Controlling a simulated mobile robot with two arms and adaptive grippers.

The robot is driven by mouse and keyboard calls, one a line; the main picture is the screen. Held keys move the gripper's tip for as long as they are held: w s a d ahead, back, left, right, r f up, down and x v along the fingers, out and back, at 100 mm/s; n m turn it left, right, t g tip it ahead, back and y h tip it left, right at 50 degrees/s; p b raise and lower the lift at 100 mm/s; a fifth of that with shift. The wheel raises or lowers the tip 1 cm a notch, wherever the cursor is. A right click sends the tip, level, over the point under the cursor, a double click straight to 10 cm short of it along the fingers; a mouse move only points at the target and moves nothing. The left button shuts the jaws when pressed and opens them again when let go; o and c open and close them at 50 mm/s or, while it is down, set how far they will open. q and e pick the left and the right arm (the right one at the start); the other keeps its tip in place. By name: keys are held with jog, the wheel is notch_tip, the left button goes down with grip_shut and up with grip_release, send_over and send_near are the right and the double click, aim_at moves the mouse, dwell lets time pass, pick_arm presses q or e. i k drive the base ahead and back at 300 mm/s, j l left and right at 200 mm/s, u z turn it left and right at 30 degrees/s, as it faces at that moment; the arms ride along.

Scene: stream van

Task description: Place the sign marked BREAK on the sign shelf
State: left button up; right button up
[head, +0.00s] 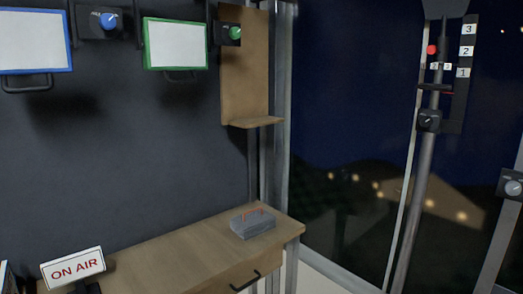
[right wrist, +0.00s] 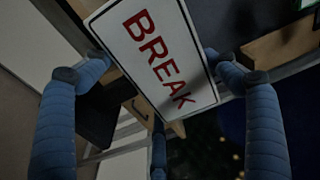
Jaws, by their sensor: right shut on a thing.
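The BREAK sign (right wrist: 185,70), white with red letters and a dark edge, fills the upper middle of the right wrist view, tilted. My right gripper (right wrist: 158,78) is shut on it, with blue-grey fingers at its left and right sides. The head view shows neither this sign nor my right gripper. A wooden shelf (head: 255,122) with a tall back panel is on the wall in the head view, and its ledge is bare. I take it for the sign shelf. My left gripper is not in view.
An ON AIR sign (head: 73,267) stands at the lower left by the wooden desk (head: 170,246). A grey block-like thing (head: 253,223) with thin reddish parts lies on the desk's right end. A slanted pole (head: 414,190) stands at the right before the dark window.

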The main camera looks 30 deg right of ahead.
aim_at(257, 119)
jog(key=i+z, duration=0.2)
jog(key=z, duration=0.15)
jog(key=i+z, duration=0.2)
jog(key=z, duration=0.15)
jog(key=i+z, duration=0.2)
jog(key=z, duration=0.15)
